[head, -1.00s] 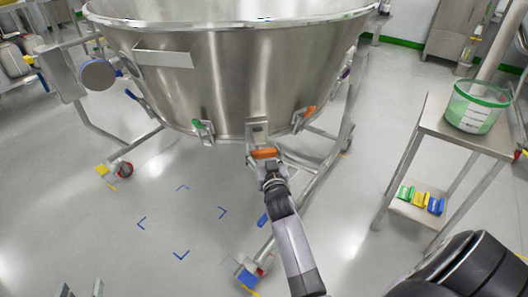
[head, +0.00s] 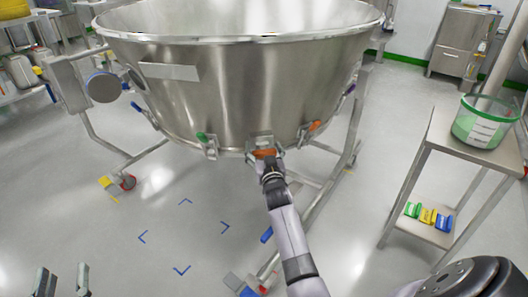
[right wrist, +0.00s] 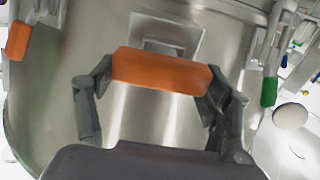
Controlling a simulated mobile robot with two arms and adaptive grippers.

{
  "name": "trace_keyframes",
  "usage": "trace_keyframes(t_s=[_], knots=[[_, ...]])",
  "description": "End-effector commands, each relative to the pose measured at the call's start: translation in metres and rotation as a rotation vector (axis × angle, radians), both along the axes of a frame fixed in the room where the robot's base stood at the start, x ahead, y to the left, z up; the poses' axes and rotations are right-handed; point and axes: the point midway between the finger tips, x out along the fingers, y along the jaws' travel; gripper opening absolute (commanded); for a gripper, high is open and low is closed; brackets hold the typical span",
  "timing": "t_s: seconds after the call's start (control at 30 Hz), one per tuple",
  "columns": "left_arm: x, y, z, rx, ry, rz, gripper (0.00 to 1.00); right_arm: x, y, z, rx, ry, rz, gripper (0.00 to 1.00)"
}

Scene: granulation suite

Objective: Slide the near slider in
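The near slider's orange handle (head: 265,153) sits at the front lower edge of the big steel bowl (head: 240,90), just below a steel bracket (head: 260,141). In the right wrist view the orange handle (right wrist: 162,71) lies crosswise, with the bracket plate (right wrist: 165,40) close behind it. My right gripper (head: 267,160) has one finger at each end of the handle; both appear to touch it in the right wrist view (right wrist: 160,85). My left gripper (head: 62,283) is open and empty at the bottom left, over the floor.
A green-handled clamp (head: 207,145) and an orange-handled clamp (head: 310,130) flank the bracket. The bowl's steel frame (head: 335,180) has wheels. A steel side table (head: 430,140) with a green-banded bucket (head: 485,120) stands right. Blue corner marks (head: 182,270) lie on open floor.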

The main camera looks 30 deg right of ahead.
Motion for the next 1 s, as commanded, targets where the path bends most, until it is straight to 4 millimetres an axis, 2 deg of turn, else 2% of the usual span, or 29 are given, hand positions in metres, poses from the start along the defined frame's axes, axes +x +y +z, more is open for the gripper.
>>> trace_keyframes(t_s=[0.17,0.57,0.77,1.0], knots=[[0.0,0.0,0.0,0.0,0.0,0.0,0.4,-0.001,0.0,-0.003,0.001,0.005,0.0,0.87],[0.0,0.0,-0.001,0.0,0.001,0.0,0.4,-0.007,0.003,-0.005,0.002,0.007,0.0,0.87],[0.0,0.0,-0.001,0.0,0.001,0.0,0.4,-0.034,0.014,-0.005,0.002,0.008,0.0,0.87],[0.0,0.0,0.0,0.0,0.001,0.0,0.4,-0.08,0.034,-0.005,0.002,0.008,0.001,0.87]])
